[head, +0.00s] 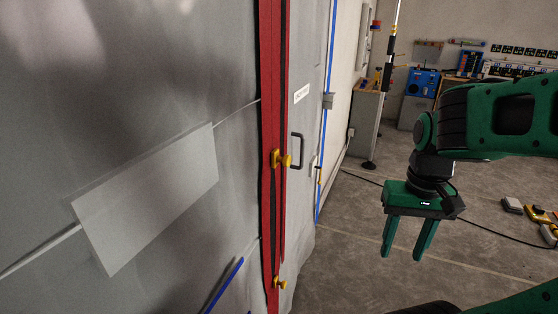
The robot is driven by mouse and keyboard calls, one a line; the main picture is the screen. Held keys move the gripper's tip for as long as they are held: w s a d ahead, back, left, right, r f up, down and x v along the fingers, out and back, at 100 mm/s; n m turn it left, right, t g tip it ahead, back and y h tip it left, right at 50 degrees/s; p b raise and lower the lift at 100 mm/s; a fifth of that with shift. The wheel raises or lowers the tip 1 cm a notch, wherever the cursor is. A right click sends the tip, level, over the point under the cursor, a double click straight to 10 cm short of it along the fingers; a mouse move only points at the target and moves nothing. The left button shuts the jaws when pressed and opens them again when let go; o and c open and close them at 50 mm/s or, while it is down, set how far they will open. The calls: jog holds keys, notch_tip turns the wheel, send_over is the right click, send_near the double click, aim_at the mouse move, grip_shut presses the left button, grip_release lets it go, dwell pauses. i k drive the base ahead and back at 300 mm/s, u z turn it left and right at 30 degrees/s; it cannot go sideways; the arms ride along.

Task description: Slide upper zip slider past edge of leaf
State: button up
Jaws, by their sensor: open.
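A red zip strip (267,210) runs down the grey sheet (170,60). The upper zip slider (277,158) is yellow and sits about mid-height in view on the zip. A lower yellow slider (279,284) sits near the bottom of the picture. Right of the zip is a grey surface with a black handle (298,150) and a white label (301,93); I cannot tell whether this is the leaf. My green gripper (402,255) is open and empty, fingers pointing down, well right of the zip and apart from both sliders.
A pale translucent rectangle (150,195) and a blue strip (223,285) are on the sheet at left. A blue vertical strip (327,120) edges the wall. A pole (387,80) stands behind. Cables cross the floor (350,250); tools (540,215) lie at far right.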

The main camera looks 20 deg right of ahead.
aim_at(286, 160)
jog(key=u, duration=0.6)
jog(key=k, duration=1.6)
jog(key=z, duration=0.9)
jog(key=i, duration=1)
jog(key=u, duration=0.05)
